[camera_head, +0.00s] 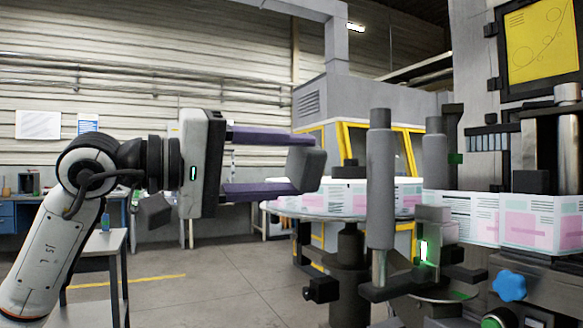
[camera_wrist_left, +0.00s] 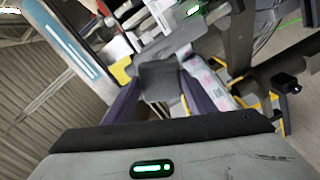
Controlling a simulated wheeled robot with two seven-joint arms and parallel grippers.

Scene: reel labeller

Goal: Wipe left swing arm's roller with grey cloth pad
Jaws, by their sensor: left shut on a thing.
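My left gripper (camera_head: 292,164) reaches in from the left with its two purple fingers shut on the grey cloth pad (camera_head: 309,170). The pad also shows between the fingers in the left wrist view (camera_wrist_left: 160,80). The left swing arm's roller (camera_head: 380,182) is a grey upright cylinder to the right of the pad, with a dark cap on top and a metal shaft below. In the head view a gap shows between the pad and the roller. My right gripper is in neither view.
The label web (camera_head: 470,217) with pink and white print runs right of the roller. A round reel table (camera_head: 318,215) lies behind. A blue knob (camera_head: 509,285) is at lower right. A workbench (camera_head: 97,243) stands at left; the floor between is clear.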

